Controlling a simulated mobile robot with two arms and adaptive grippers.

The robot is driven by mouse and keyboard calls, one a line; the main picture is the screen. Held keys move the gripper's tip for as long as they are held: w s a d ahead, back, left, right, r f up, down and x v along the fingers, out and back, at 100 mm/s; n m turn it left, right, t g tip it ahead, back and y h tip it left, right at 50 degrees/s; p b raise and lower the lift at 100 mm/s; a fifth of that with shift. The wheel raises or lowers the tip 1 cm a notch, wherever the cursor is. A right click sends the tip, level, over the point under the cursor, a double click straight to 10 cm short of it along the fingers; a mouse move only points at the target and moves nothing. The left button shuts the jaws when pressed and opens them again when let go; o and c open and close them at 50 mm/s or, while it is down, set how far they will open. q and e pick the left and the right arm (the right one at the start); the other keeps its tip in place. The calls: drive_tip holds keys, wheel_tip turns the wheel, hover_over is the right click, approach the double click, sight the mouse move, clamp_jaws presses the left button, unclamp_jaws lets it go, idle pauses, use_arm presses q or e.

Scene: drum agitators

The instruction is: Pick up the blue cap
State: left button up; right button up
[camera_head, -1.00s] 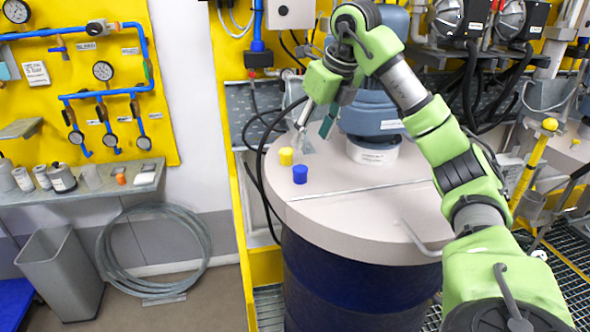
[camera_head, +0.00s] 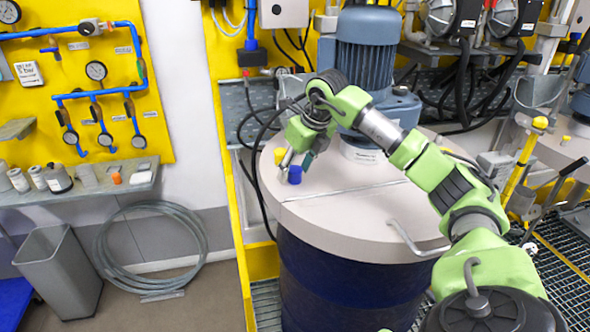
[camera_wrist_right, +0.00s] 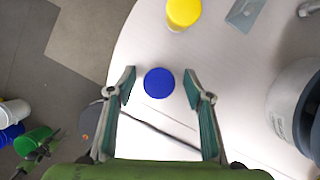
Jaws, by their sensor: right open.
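The blue cap (camera_head: 295,175) stands on the light drum lid (camera_head: 350,215), near its left edge. In the right wrist view the blue cap (camera_wrist_right: 158,82) lies between the two fingertips, seen from above, with a gap on each side. My right gripper (camera_head: 294,161) is open and close over the cap in the head view; it also shows in the right wrist view (camera_wrist_right: 162,88). My left gripper is not in view.
A grey-blue motor (camera_head: 365,55) stands on the drum lid behind my right arm. A bent handle (camera_head: 415,240) lies at the lid's right side. A black cable (camera_head: 258,170) runs along the left edge of the drum.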

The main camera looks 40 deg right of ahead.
drive_tip(key=shift+f, duration=0.15)
drive_tip(key=shift+a, duration=0.1)
drive_tip(key=shift+c, duration=0.3)
drive_tip(key=c, duration=0.8)
drive_tip(key=shift+c, duration=0.2)
drive_tip(key=shift+w+r, duration=0.1)
drive_tip(key=shift+r, duration=0.4)
wheel_tip(320, 180, up, 2)
drive_tip(key=shift+b, duration=0.3)
drive_tip(key=s+r+b, duration=0.3)
drive_tip(key=s+r, duration=0.7)
drive_tip(key=s, duration=0.4)
drive_tip(key=shift+a+b, duration=0.25)
drive_tip(key=shift+b, duration=0.1)
